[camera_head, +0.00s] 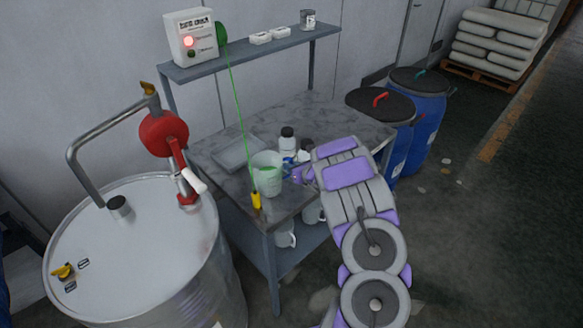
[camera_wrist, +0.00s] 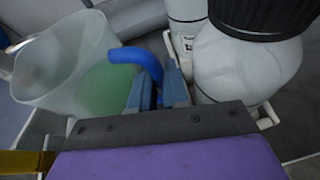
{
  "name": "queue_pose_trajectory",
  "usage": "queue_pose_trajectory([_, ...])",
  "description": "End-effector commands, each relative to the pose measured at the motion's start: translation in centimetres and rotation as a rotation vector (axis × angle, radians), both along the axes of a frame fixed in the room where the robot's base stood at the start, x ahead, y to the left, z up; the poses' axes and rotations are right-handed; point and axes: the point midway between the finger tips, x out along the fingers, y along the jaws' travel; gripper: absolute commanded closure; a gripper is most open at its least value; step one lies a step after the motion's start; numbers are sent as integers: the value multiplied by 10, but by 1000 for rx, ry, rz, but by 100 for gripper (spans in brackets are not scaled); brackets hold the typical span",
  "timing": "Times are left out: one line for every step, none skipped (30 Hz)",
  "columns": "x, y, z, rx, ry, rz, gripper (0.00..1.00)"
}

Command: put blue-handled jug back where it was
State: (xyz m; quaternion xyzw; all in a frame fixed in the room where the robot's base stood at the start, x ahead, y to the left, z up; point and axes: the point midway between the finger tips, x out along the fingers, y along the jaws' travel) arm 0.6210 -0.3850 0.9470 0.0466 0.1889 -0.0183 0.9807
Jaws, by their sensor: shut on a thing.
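The blue-handled jug (camera_head: 267,174) is a translucent pale beaker with green liquid in it. It is at the front part of the grey metal table (camera_head: 335,120) in the head view, looking upright. Whether its base touches the tabletop I cannot tell. In the wrist view the jug (camera_wrist: 62,65) fills the left side, and its blue handle (camera_wrist: 135,57) curves down between my fingers. My gripper (camera_wrist: 160,92) is shut on that handle. In the head view my gripper (camera_head: 300,174) is just right of the jug, partly hidden by my arm.
White bottles with black caps stand close behind the jug, one (camera_head: 287,140) clearest. A shallow tray (camera_head: 239,152) lies left. A steel drum (camera_head: 140,240) with a red pump stands left. Jugs (camera_head: 285,236) sit below.

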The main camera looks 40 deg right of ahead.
Motion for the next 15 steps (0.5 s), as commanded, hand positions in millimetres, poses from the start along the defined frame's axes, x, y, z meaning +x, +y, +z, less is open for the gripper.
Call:
queue_pose_trajectory([0,0,0,0,0,1,84])
queue_pose_trajectory([0,0,0,0,0,1,81])
queue_pose_trajectory([0,0,0,0,1,1,78])
queue_pose_trajectory([0,0,0,0,1,1,75])
queue_pose_trajectory([0,-1,-1,0,1,1,74])
queue_pose_trajectory([0,-1,-1,1,1,1,74])
queue_pose_trajectory([0,-1,-1,1,1,1,74])
queue_pose_trajectory([0,-1,-1,1,1,1,74])
queue_pose_trajectory([0,-1,-1,1,1,1,74])
queue_pose_trajectory([0,-1,-1,1,1,1,74])
queue_pose_trajectory([0,-1,-1,1,1,1,74])
queue_pose_trajectory([-1,-1,-1,1,1,1,74])
queue_pose_trajectory([-2,-1,0,1,1,1,74])
queue_pose_trajectory([-3,-1,1,1,2,0,74])
queue_pose_trajectory([-6,-1,2,1,2,0,74])
